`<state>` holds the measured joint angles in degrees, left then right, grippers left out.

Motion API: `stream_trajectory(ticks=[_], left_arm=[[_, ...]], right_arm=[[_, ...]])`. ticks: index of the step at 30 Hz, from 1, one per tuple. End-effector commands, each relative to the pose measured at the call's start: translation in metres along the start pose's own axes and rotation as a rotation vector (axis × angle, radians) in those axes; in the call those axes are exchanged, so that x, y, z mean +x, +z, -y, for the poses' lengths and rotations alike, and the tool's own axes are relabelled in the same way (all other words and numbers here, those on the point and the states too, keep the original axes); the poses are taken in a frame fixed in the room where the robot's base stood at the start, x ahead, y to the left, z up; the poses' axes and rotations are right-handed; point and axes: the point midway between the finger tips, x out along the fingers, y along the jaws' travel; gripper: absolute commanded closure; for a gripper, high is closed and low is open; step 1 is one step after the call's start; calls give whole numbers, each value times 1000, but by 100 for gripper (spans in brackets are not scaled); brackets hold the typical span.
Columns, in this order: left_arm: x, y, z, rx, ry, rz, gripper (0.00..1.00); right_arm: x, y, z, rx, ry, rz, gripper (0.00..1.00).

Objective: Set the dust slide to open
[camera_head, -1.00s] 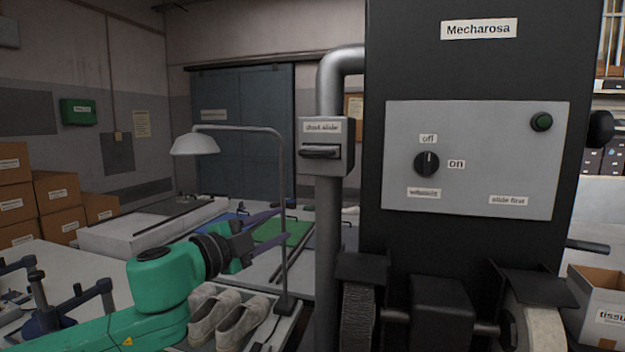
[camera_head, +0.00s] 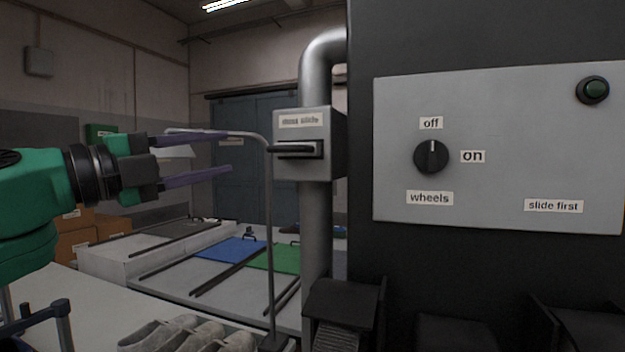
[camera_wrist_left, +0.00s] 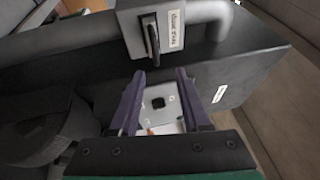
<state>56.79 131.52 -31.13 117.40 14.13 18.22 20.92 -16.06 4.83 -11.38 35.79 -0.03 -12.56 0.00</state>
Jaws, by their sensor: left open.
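The dust slide (camera_head: 309,171) is a grey box on a metal pipe, with a label on its face and a dark handle (camera_head: 296,149) in a slot. It also shows in the left wrist view (camera_wrist_left: 131,32), with its handle (camera_wrist_left: 152,42) beyond the fingertips. My left gripper (camera_head: 230,151) is open and empty, its purple fingers pointing right toward the handle and apart from it. The handle's exact slide position is hard to tell. My right gripper is not in view.
A thin lamp stand (camera_head: 268,240) rises close to the left of the pipe. Shoes (camera_head: 180,335) lie below on the bench.

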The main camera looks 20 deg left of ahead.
Motion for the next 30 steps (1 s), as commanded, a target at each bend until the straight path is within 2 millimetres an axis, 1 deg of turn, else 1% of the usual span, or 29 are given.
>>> stream_trajectory(ticks=[1,3,5,8,11,15,18,22,24,27,30], left_arm=[[-3,-1,-14,1,-2,1,53],[-4,-1,-19,1,-2,1,53],[-2,-1,-19,1,-2,1,53],[10,-1,-15,-2,1,-3,53],[31,-2,-12,-7,2,-5,53],[70,-2,-9,-8,4,-7,53],[94,-1,-9,-8,3,-5,53],[117,0,-10,-8,3,-2,53],[127,-2,-6,-8,4,-9,53],[137,-3,-8,-6,4,-10,53],[142,-2,-11,-3,1,-5,53]], right_arm=[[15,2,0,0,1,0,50],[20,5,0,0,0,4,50],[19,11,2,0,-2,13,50],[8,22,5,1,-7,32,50],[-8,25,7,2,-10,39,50],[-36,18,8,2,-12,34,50],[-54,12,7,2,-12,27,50],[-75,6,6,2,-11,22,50],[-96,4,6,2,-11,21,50],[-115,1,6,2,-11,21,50],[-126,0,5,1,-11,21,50]])
